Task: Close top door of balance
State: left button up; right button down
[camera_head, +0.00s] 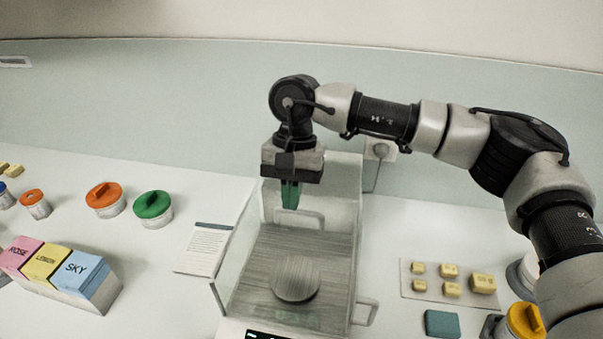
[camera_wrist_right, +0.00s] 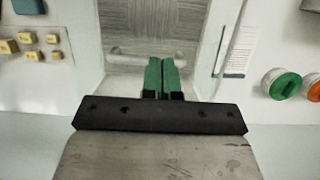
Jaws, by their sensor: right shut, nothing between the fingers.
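The balance (camera_head: 345,225) is a clear-walled box with a round metal pan (camera_head: 296,278) on a grey floor, at the lower middle of the head view. A pale bar handle (camera_head: 298,217) shows near its back; the same handle shows in the right wrist view (camera_wrist_right: 125,52). The clear top door's outline is too faint to place exactly. My right gripper (camera_head: 290,200) points down near the back of the balance, with its green fingers (camera_wrist_right: 161,78) shut and empty. The fingertips are close to the handle; I cannot tell if they touch. My left gripper is not in view.
A notice card (camera_head: 203,249) and colour boxes (camera_head: 66,272) lie left of the balance, with orange-lidded (camera_head: 105,198) and green-lidded (camera_head: 153,207) jars behind. A tray of yellow weights (camera_head: 409,290) lies right. A side handle (camera_head: 366,312) sticks out. The wall is close behind.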

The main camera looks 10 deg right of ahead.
jog(key=s+a+b, duration=0.4)
jog(key=s, duration=0.6)
jog(key=shift+s+a, duration=0.2)
jog(key=shift+s, duration=0.1)
